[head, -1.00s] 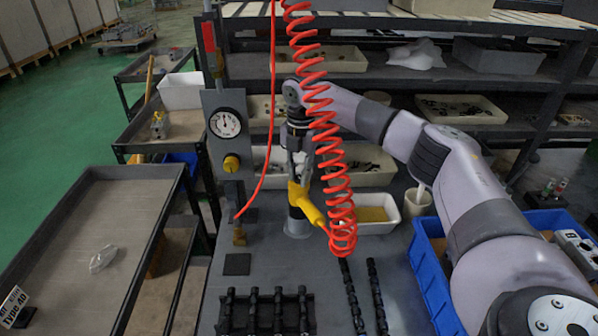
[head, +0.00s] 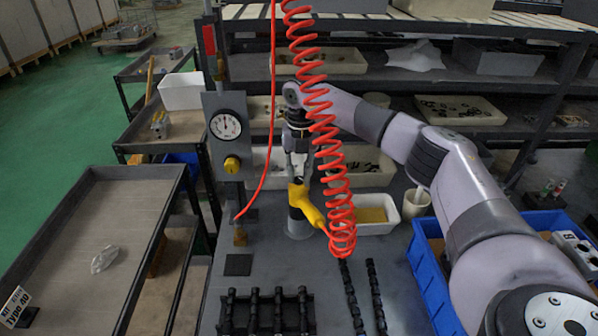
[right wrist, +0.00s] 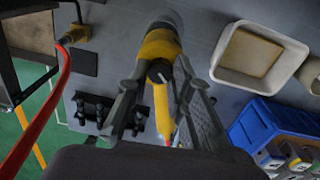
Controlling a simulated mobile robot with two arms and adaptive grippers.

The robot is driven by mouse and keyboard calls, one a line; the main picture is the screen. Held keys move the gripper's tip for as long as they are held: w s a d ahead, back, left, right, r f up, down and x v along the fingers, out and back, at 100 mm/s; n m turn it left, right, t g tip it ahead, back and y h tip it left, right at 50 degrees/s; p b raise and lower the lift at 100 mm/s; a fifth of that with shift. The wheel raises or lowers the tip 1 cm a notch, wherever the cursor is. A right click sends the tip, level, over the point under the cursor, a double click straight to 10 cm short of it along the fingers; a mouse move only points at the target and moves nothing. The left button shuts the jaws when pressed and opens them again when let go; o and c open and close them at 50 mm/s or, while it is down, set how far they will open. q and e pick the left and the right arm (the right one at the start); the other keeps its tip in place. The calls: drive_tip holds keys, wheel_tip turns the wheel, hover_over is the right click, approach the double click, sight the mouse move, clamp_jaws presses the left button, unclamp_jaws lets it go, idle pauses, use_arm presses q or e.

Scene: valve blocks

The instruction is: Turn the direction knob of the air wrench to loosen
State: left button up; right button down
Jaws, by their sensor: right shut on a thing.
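The yellow air wrench (head: 304,203) stands on the grey bench at its round stand. The red coiled hose (head: 330,150) runs to its handle end. My right gripper (head: 297,176) is at the rear top of the wrench, pointing down. In the right wrist view the wrench (right wrist: 160,45) lies under the gripper (right wrist: 160,75). The dark direction knob (right wrist: 158,71) with a pale line sits between the two fingers, which are shut on it. The knob is too small to make out in the head view. My left gripper is not in view.
A pressure gauge panel (head: 225,128) stands left of the wrench. A white tray (head: 372,228) and a blue crate (head: 433,285) are to the right. A dark rack (head: 262,312) with rods lies in front. The thin red hose (head: 268,150) hangs close by.

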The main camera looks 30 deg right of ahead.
sight(300, 177)
drive_tip(key=n, duration=0.6)
drive_tip(key=shift+r, duration=0.1)
drive_tip(key=n, duration=0.6)
drive_tip(key=shift+p, duration=0.3)
drive_tip(key=shift+n, duration=0.3)
drive_tip(key=c, duration=1.4)
unclamp_jaws()
wheel_tip(300, 177, up, 12)
drive_tip(key=shift+w+d+f, duration=0.1)
drive_tip(key=shift+w+d, duration=0.05)
